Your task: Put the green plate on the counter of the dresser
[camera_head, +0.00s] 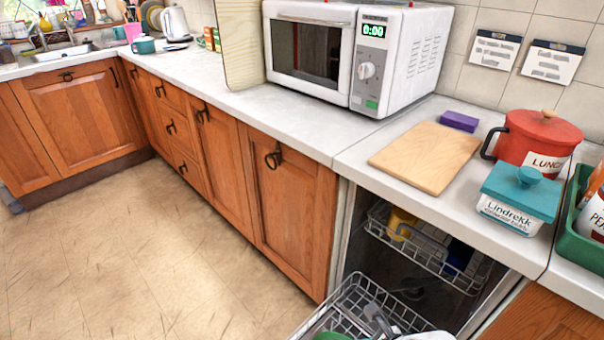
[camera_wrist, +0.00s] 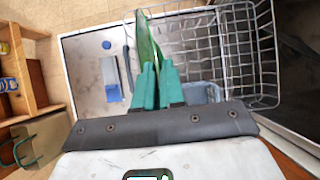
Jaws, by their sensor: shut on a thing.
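The green plate (camera_wrist: 148,42) shows nearly edge-on in the wrist view, standing at the side of a wire dishwasher rack. My gripper (camera_wrist: 158,68) has teal fingers shut on its near edge. I cannot tell whether the plate still touches the rack. In the head view a green sliver (camera_head: 331,336) at the bottom edge may be the same plate; most of it is cut off. I cannot make out the dresser's counter for sure in either view.
The dishwasher's lower wire rack (camera_head: 350,300) is pulled out below the worktop, its open door (camera_wrist: 85,55) beside it. A wooden shelf unit (camera_wrist: 35,70) stands at the left of the wrist view. A cutting board (camera_head: 425,158), red pot (camera_head: 535,140) and microwave (camera_head: 350,50) stand above.

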